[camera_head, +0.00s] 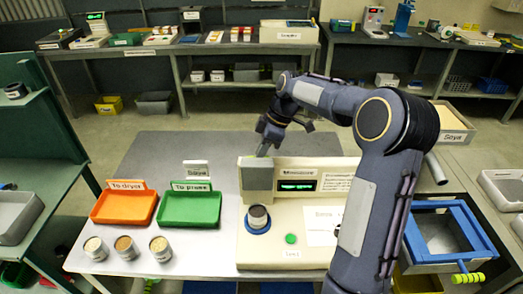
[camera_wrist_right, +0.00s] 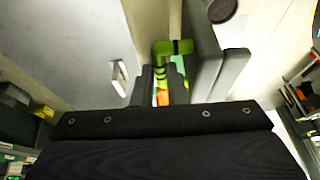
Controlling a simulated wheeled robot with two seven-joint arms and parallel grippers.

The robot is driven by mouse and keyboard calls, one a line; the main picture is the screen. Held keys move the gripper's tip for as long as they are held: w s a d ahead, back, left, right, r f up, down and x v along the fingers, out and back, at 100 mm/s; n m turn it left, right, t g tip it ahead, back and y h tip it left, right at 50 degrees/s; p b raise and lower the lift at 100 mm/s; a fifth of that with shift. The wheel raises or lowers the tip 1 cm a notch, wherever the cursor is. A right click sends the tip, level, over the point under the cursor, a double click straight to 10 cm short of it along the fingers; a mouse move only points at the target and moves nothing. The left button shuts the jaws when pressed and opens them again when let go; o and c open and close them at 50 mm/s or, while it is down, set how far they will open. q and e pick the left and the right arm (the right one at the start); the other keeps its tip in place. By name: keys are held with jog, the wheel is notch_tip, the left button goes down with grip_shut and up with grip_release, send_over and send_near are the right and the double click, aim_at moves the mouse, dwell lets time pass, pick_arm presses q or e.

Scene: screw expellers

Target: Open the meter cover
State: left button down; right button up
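The meter (camera_head: 318,178) is a cream machine with a lit green display in the middle of the near table. Its grey cover (camera_head: 257,178) is at the machine's left end, with a metal cup (camera_head: 257,217) on a blue ring below it. My right gripper (camera_head: 267,141) is at the top of the cover. In the wrist view the cover's bent green handle (camera_wrist_right: 172,47) reaches down between my right fingertips (camera_wrist_right: 161,80), with little or no gap on either side. The exact contact is hard to see. My left gripper is out of view.
An orange tray (camera_head: 124,207) and a green tray (camera_head: 188,209) lie left of the meter. Several filled cups (camera_head: 127,248) stand in front of them. A blue-framed sieve box (camera_head: 415,244) is at the right. My right arm passes over the machine's right part.

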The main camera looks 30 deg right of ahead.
grip_shut()
jog(key=shift+s+a+r+b, duration=0.2)
jog(key=shift+s+a+b, duration=0.1)
jog(key=shift+s, duration=0.2)
jog(key=shift+s+a+r+b, duration=0.2)
jog(key=shift+s+a+b, duration=0.1)
jog(key=shift+s, duration=0.15)
jog(key=shift+o, duration=1.6)
grip_release()
jog(key=shift+w, duration=0.1)
jog(key=v, duration=0.7)
jog(key=shift+d+r, duration=0.2)
jog(key=shift+r, duration=0.15)
